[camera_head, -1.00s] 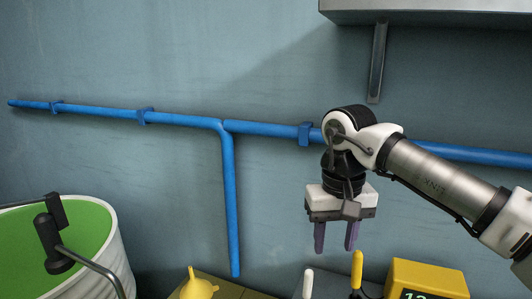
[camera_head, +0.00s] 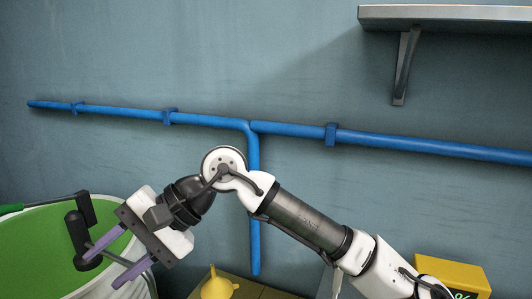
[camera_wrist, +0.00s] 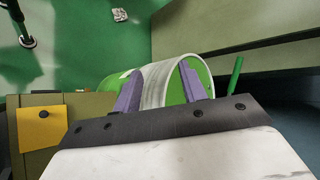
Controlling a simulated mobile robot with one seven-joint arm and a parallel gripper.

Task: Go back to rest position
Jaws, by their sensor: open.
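My gripper (camera_head: 103,270) is at the lower left of the head view, tilted down and to the left. Its two purple fingers are apart with nothing between them. It shows in front of the white drum with the green inside (camera_head: 40,240). In the wrist view my gripper (camera_wrist: 159,72) also has its fingers spread, with the ribbed white drum (camera_wrist: 165,85) beyond them. I cannot tell the exact gap between fingers and drum. My arm reaches in from the lower right.
A blue pipe (camera_head: 390,142) runs along the wall, with a branch going down behind my arm. A grey shelf (camera_head: 450,14) is at the upper right. A yellow funnel (camera_head: 217,287) and a yellow box (camera_head: 455,270) are low in view.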

